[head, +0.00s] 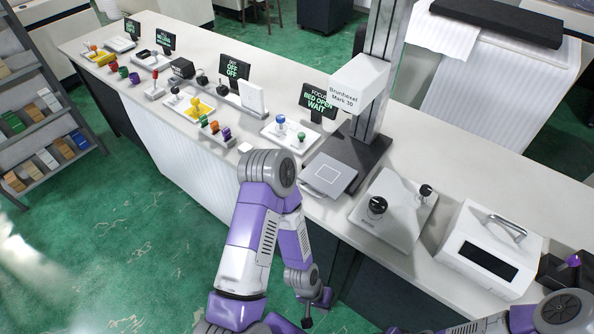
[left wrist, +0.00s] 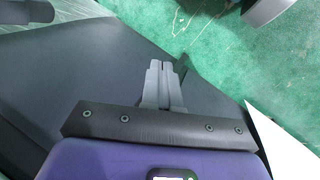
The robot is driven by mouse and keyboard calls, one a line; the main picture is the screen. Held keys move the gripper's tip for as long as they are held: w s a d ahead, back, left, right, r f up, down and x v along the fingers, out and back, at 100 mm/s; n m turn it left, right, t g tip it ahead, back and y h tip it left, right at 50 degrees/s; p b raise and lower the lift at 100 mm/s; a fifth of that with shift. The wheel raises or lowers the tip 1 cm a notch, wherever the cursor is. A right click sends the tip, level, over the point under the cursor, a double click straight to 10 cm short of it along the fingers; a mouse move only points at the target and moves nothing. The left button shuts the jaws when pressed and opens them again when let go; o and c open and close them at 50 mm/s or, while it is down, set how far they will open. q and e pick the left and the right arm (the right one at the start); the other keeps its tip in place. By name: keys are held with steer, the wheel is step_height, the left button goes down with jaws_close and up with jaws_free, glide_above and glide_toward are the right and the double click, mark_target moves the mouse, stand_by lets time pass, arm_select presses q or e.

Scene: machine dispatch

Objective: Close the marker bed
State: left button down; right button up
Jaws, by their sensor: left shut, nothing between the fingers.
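The marker, labelled Brunhexel Mark 30 (head: 358,88), stands on the counter with a tall grey column. Its bed, a grey plate with a square outline (head: 328,174), sticks out at the front of its dark base. A screen beside it (head: 318,101) reads BED OPEN WAIT. My left gripper (head: 318,306) hangs low in front of the counter, below and apart from the bed. In the left wrist view its fingers (left wrist: 165,80) are together and empty; the bed cannot be made out there. My right arm enters at the bottom right; its gripper does not show.
Right of the marker are a plate with black knobs (head: 396,208) and a white box with a handle (head: 486,252). To its left are a tray with buttons (head: 290,134) and several coloured stamps. A shelf rack (head: 35,95) stands far left. Green floor lies in front.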

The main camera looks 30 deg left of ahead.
arm_select(q)
steer(key=w+a+r+m+t+y, duration=0.1)
steer(key=w+a+r+m+t, duration=0.65)
steer(key=w+a+r, duration=0.5)
steer(key=s+a+r+m+t+y+b, duration=0.2)
steer(key=s+a+r+m+t, duration=0.15)
steer(key=a+r+m, duration=0.95)
steer(key=shift+m, duration=0.55)
steer(key=b+x, duration=0.1)
steer(key=x, duration=0.3)
steer(key=r+b+x, duration=0.1)
steer(key=x, duration=0.4)
steer(key=w+b+x, duration=0.1)
steer(key=b+x, duration=0.1)
steer(key=x, duration=0.2)
steer(key=shift+w+a, duration=0.2)
steer(key=shift+a, duration=0.1)
steer(key=shift+w, duration=0.4)
